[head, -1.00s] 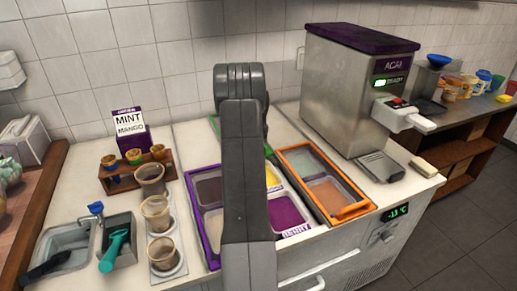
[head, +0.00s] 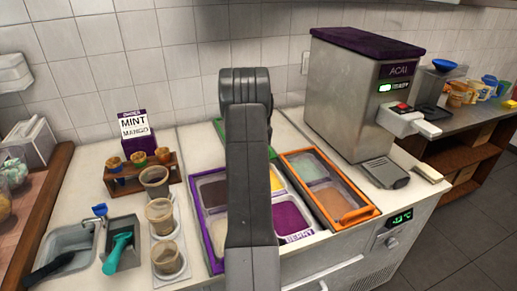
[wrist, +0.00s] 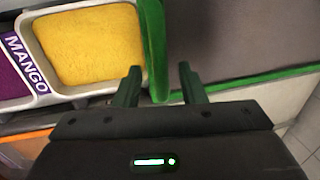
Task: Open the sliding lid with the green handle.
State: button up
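The green-framed sliding lid (wrist: 235,45) fills the upper right of the wrist view, with a dark, see-through-looking panel. Its raised green handle (wrist: 155,45) runs along the lid's left edge, beside the yellow mango tub. My gripper (wrist: 160,72) is open, with one finger on each side of the handle's lower end; the handle looks closer to the left finger. I cannot tell whether they touch.
A purple-framed lid (head: 214,262) lies left of my arm and an orange-framed lid (head: 374,212) right of it. The yellow mango tub (wrist: 95,42) is uncovered. The acai machine (head: 350,100) stands at the right; cups (head: 160,215) stand at the left.

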notch_tip(320, 180, up, 13)
jog(key=s+b, duration=0.1)
jog(key=s, duration=0.1)
jog(key=shift+s+d, duration=0.25)
jog(key=shift+d, duration=0.2)
jog(key=shift+f, duration=0.1)
jog(key=f, duration=0.4)
jog(key=w+f+p, duration=0.1)
jog(key=f, duration=0.3)
jog(key=w+a+f, duration=0.1)
jog(key=f, duration=0.4)
jog(key=shift+w, duration=0.25)
jog(key=shift+d+f, duration=0.1)
jog(key=shift+f, duration=0.15)
jog(key=shift+s, duration=0.3)
jog(key=shift+r, duration=0.1)
